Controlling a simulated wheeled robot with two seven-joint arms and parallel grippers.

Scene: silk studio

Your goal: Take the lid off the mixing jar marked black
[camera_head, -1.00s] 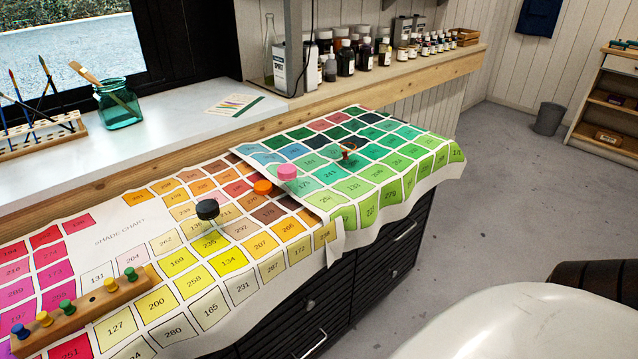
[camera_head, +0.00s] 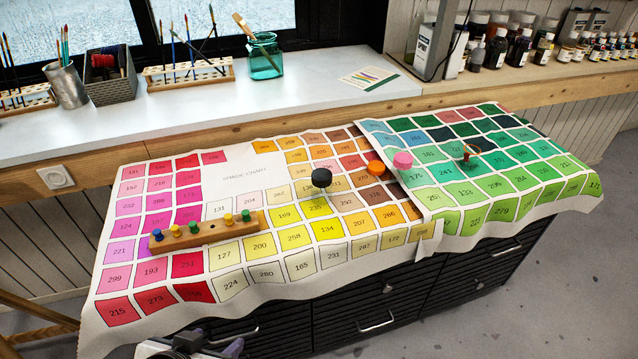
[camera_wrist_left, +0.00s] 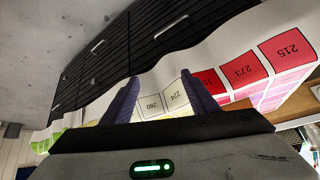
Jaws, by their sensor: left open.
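A black round lid-like cap (camera_head: 321,178) stands on the shade chart (camera_head: 245,190), near the yellow and orange squares; the jar body under it is hard to make out, and no marking is readable. To its right are an orange cap (camera_head: 376,168) and a pink cap (camera_head: 402,160). My left gripper (camera_head: 215,343) shows at the bottom edge of the head view, in front of the cabinet and well short of the black cap. In the left wrist view its two purple fingers (camera_wrist_left: 161,76) are apart with nothing between them. My right gripper is not in view.
A wooden block with several coloured pegs (camera_head: 205,231) lies on the chart, left of the black cap. A small red piece with a ring (camera_head: 469,155) stands on the green squares.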

